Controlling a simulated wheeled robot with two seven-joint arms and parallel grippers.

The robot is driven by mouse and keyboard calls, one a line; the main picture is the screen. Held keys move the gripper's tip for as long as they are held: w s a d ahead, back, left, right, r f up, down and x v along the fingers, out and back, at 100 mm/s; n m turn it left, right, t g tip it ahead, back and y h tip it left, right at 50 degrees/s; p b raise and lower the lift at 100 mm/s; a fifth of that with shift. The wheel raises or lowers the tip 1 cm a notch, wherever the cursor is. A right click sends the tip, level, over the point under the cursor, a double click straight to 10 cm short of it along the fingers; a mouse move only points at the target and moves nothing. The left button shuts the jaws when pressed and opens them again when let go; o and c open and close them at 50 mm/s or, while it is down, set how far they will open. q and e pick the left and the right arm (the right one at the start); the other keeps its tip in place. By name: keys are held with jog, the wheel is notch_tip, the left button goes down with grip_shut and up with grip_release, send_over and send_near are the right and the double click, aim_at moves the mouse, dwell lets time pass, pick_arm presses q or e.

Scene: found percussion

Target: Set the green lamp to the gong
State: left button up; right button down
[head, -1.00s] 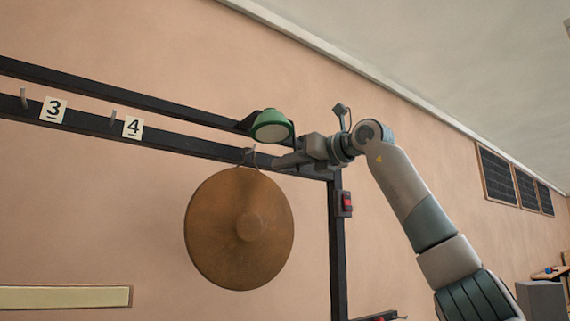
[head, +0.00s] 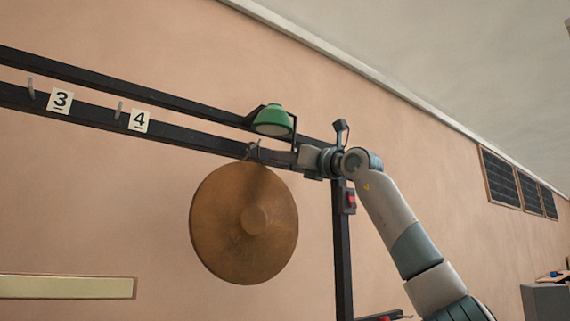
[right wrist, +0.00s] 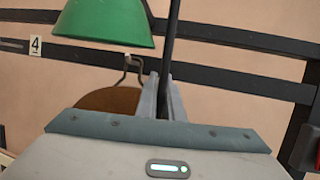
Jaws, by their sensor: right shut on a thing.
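The green lamp (head: 273,120) has a bell-shaped shade with a dark bracket, by the upper black rail, above the gong. Its shade fills the upper left of the right wrist view (right wrist: 100,22), opening downward. The bronze gong (head: 235,245) hangs from a hook on the lower rail, slightly left of and below the lamp; its top edge shows in the right wrist view (right wrist: 105,100). My right gripper (head: 293,154) is just below and right of the shade. Its fingers (right wrist: 166,95) are shut on a thin dark upright bar that looks like the lamp's bracket. My left gripper is out of view.
The black rack has an upper rail (head: 200,97), a lower rail (head: 195,138) and a right post (head: 342,250) with a red-fronted box (head: 350,201). Tags 3 (head: 60,100) and 4 (head: 139,121) mark hooks at left. The space left of the gong is clear.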

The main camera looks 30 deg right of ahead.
jog(key=shift+w+r+n+t+y, duration=0.4)
jog(key=shift+w+r+t+y, duration=0.2)
jog(key=shift+w+r+t, duration=0.4)
jog(key=shift+w+f, duration=0.1)
jog(key=shift+f, duration=0.05)
jog(key=c, duration=1.9)
grip_release()
jog(key=shift+f, duration=0.15)
